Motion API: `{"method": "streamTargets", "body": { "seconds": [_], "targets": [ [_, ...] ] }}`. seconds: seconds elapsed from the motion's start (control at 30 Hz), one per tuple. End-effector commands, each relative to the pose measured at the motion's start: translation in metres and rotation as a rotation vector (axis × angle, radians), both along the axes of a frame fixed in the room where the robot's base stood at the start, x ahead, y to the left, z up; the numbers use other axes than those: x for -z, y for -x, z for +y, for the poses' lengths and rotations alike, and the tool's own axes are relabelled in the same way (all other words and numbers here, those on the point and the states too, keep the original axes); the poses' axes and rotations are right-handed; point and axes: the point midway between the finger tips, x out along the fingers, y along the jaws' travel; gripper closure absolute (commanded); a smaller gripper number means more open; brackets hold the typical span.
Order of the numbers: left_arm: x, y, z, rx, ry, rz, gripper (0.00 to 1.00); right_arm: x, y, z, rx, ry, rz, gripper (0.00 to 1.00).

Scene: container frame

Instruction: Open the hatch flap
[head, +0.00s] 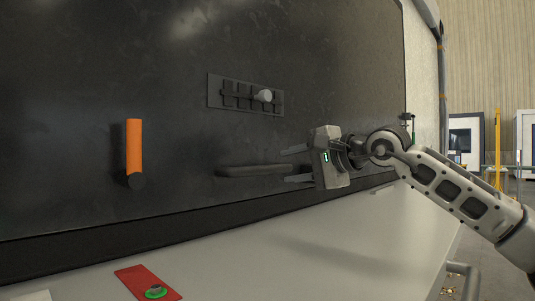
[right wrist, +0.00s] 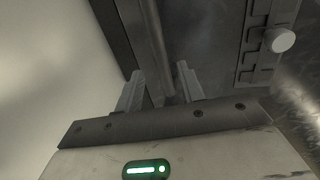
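The hatch flap (head: 180,60) looks to be the large dark panel that fills most of the head view; it looks closed. A dark horizontal bar handle (head: 250,170) sticks out low on it. My right gripper (head: 290,165) is at the right end of this handle with its fingers apart, one above and one below its level. In the right wrist view the open fingers (right wrist: 160,85) point at the handle bar (right wrist: 150,40), which runs up from between them. I cannot tell whether they touch it. My left gripper is not in view.
A slotted latch plate (head: 230,95) with a pale knob (head: 263,96) is above the handle. An orange upright grip (head: 133,145) is at left. A light ledge (head: 260,250) runs below, with a red plate (head: 130,276) and green-ringed button (head: 156,292).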

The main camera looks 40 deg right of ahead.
Motion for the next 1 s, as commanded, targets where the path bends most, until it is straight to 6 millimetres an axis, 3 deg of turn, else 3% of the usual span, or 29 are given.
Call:
{"method": "streamTargets", "body": {
  "seconds": [0.03,0.4,0.83,0.97,1.0],
  "targets": [
    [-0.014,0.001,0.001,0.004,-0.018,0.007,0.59,-0.007,-0.010,0.002,-0.005,-0.006,0.003,0.61],
    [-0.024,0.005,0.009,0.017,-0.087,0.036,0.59,0.009,-0.063,0.006,-0.002,-0.006,-0.004,0.61],
    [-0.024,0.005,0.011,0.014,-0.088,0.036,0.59,0.014,-0.072,0.007,-0.001,-0.001,-0.001,0.61],
    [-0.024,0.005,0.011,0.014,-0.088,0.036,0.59,0.014,-0.072,0.007,-0.001,-0.001,-0.001,0.97],
    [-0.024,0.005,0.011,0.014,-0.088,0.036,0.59,0.014,-0.072,0.006,-0.001,-0.001,-0.001,1.00]
  ]
}}
